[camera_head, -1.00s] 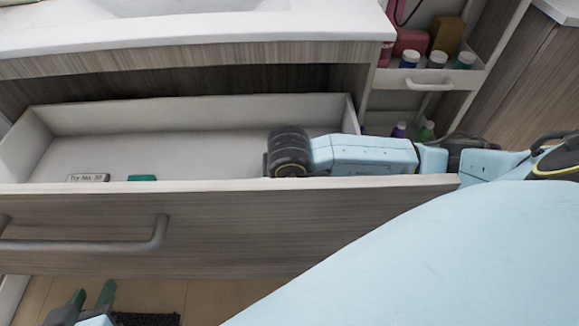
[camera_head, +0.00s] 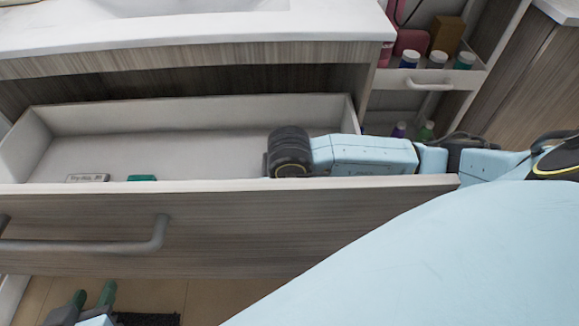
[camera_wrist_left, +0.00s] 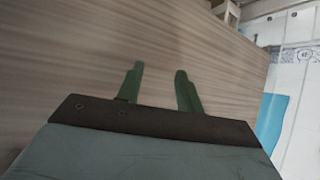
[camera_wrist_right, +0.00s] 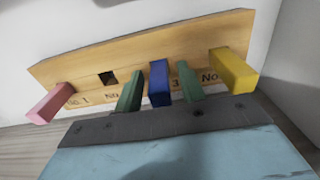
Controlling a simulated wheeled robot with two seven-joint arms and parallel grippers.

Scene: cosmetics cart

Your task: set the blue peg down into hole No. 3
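In the right wrist view, a wooden board (camera_wrist_right: 185,52) holds a row of square pegs. My right gripper (camera_wrist_right: 159,72) is open, with one green finger on each side of the blue peg and small gaps showing. In the head view, its fingers and the blue peg are hidden behind the drawer front. My left gripper (camera_head: 92,294) is open and empty outside the drawer, low left; it also shows in the left wrist view (camera_wrist_left: 159,75).
A pink peg (camera_wrist_right: 50,102) stands at No. 1 and a yellow peg (camera_wrist_right: 236,72) right of the blue one. The drawer front (camera_head: 230,225) stands before my right arm. The left part of the drawer floor (camera_head: 130,155) is mostly clear. Bottles (camera_head: 437,60) stand on the shelf at right.

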